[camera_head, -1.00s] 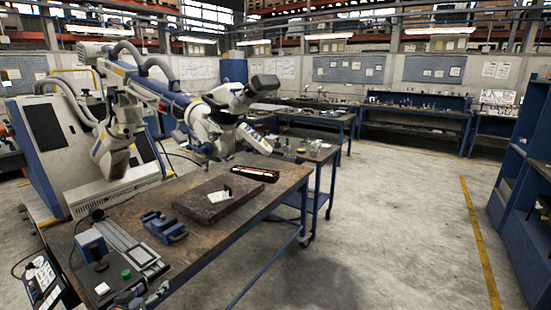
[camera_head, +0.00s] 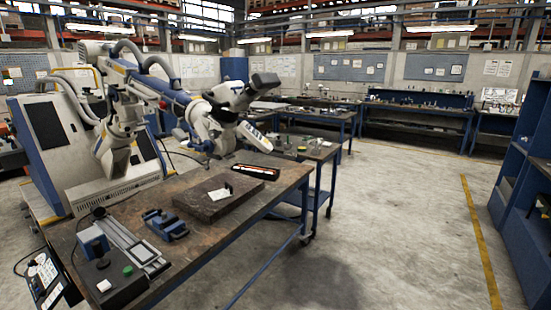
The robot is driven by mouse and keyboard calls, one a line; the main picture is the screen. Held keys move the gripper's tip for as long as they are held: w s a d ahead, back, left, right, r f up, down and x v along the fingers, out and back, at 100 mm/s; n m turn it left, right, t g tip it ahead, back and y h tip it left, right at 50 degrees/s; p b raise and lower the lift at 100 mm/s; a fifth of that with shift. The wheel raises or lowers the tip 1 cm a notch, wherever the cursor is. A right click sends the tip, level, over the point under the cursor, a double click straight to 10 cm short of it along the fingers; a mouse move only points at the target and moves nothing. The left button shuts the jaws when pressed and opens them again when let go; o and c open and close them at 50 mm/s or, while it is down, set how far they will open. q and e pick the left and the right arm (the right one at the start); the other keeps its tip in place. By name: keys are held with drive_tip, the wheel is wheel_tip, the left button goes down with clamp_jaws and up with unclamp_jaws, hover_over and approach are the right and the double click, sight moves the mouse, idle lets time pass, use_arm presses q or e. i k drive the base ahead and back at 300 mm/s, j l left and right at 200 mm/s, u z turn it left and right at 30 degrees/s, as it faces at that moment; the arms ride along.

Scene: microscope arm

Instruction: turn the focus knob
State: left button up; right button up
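The microscope head (camera_head: 228,112), white and blue with a dark eyepiece tube (camera_head: 266,80), hangs over the far end of the workbench. It is carried by a jointed white and blue arm (camera_head: 150,86) from the large cabinet at the left. Small round parts show on the head, but I cannot tell which is the focus knob at this size. Neither of my grippers is in view.
The workbench (camera_head: 222,238) holds a dark stone plate (camera_head: 205,203) with a small white piece, a blue vise (camera_head: 165,225), a black and red tray (camera_head: 256,172) and a control box (camera_head: 113,283) with a green button. The floor (camera_head: 390,220) at the right is clear.

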sight(214, 133)
drive_tip(key=i+l+u, duration=0.2)
drive_tip(key=l, duration=0.15)
drive_tip(key=i+l+u, duration=0.15)
drive_tip(key=l, duration=0.2)
drive_tip(key=i+l+u, duration=0.2)
drive_tip(key=l, duration=0.2)
drive_tip(key=l+u, duration=0.15)
drive_tip(key=l, duration=0.25)
drive_tip(key=i+l+u, duration=0.2)
drive_tip(key=l, duration=0.25)
drive_tip(key=j+z, duration=0.25)
drive_tip(key=j, duration=0.25)
drive_tip(key=k+j+z, duration=0.25)
drive_tip(key=j, duration=0.2)
drive_tip(key=i+j, duration=0.05)
drive_tip(key=i, duration=0.05)
